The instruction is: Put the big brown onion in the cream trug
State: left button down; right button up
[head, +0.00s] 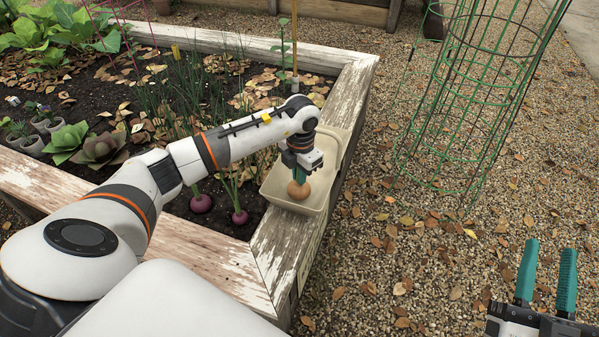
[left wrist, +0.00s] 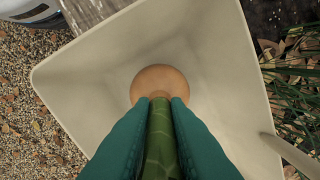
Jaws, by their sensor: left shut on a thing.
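The big brown onion (head: 299,190) is at the cream trug (head: 331,172), which sits on the corner of the raised bed's wooden edge. In the left wrist view the onion (left wrist: 160,84) shows against the inside of the trug (left wrist: 95,75). My left gripper (head: 300,174) is shut on the onion's green stalk (left wrist: 160,140), with the bulb beyond the fingertips. I cannot tell whether the bulb touches the trug's floor. My right gripper (head: 545,275) is at the lower right over the gravel, its two teal fingers apart and empty.
Two red onions (head: 240,216) grow in the bed near the trug. A green wire cage (head: 470,90) stands on the gravel to the right. The weathered wooden edge (head: 215,255) runs along the bed. Gravel with fallen leaves lies open right of the bed.

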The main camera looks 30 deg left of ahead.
dwell(0.3)
pick_arm(q)
jog(key=c, duration=1.3)
grip_release()
